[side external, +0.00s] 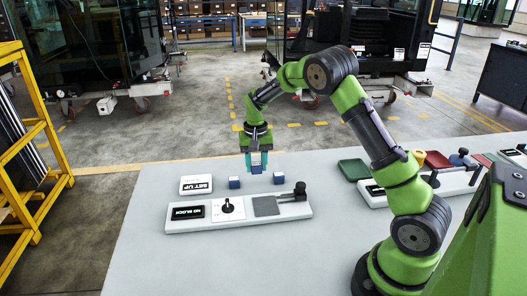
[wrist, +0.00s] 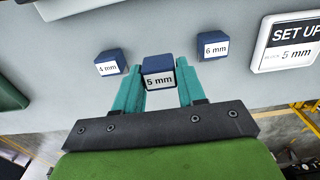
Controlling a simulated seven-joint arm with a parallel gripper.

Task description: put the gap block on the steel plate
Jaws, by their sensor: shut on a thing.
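The gap block marked 5 mm (wrist: 158,79) is a small dark blue block with a white label, between the teal fingers of my gripper (wrist: 160,92). My gripper (side external: 256,172) is shut on it and points down above the table, between the two other blocks. The steel plate (side external: 266,206) is a bare grey square on the right part of the pale fixture base (side external: 180,227). It lies nearer the camera than my gripper. The steel plate is not in the wrist view.
A 6 mm block (wrist: 213,45) and a 4 mm block (wrist: 110,63) stand either side. A sign (wrist: 291,42) reads SET UP, 5 mm. A display (side external: 187,212) reads NO BLOCK, beside a dial (side external: 230,207). A black plunger (side external: 299,190) stands at the plate's right.

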